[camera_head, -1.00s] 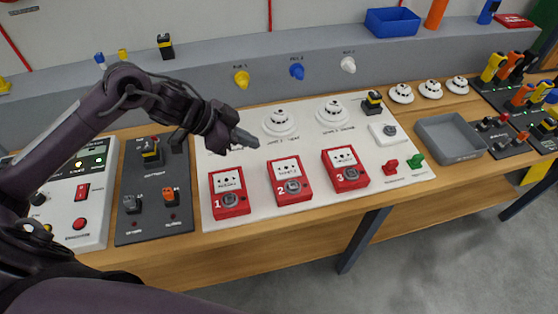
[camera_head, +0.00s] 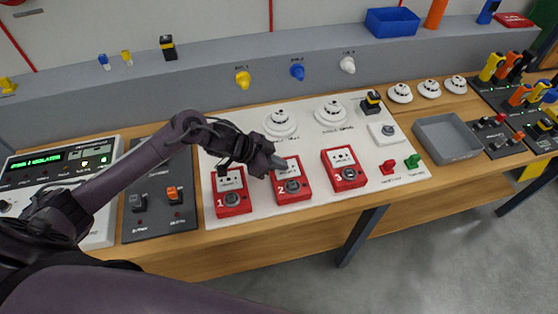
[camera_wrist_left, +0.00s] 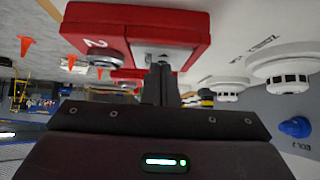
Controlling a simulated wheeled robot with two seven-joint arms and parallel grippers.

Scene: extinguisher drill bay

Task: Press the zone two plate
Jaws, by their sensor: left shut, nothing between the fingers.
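Three red call-point boxes numbered 1 to 3 stand in a row on a white board. The zone two box (camera_head: 293,190) is in the middle, with a white face plate and a round grey lock low on its front. My left gripper (camera_head: 280,164) is shut and empty, its tips at the upper left of the zone two box, by its white plate. In the left wrist view the shut fingertips (camera_wrist_left: 161,68) point at the plate of the red box marked 2 (camera_wrist_left: 130,28). I cannot tell whether they touch it. My right gripper is not in view.
Box 1 (camera_head: 230,198) sits left of my left gripper and box 3 (camera_head: 345,170) to the right. White smoke detectors (camera_head: 280,123) stand behind. A red and a green knob (camera_head: 412,162) and a grey tray (camera_head: 445,142) lie farther right.

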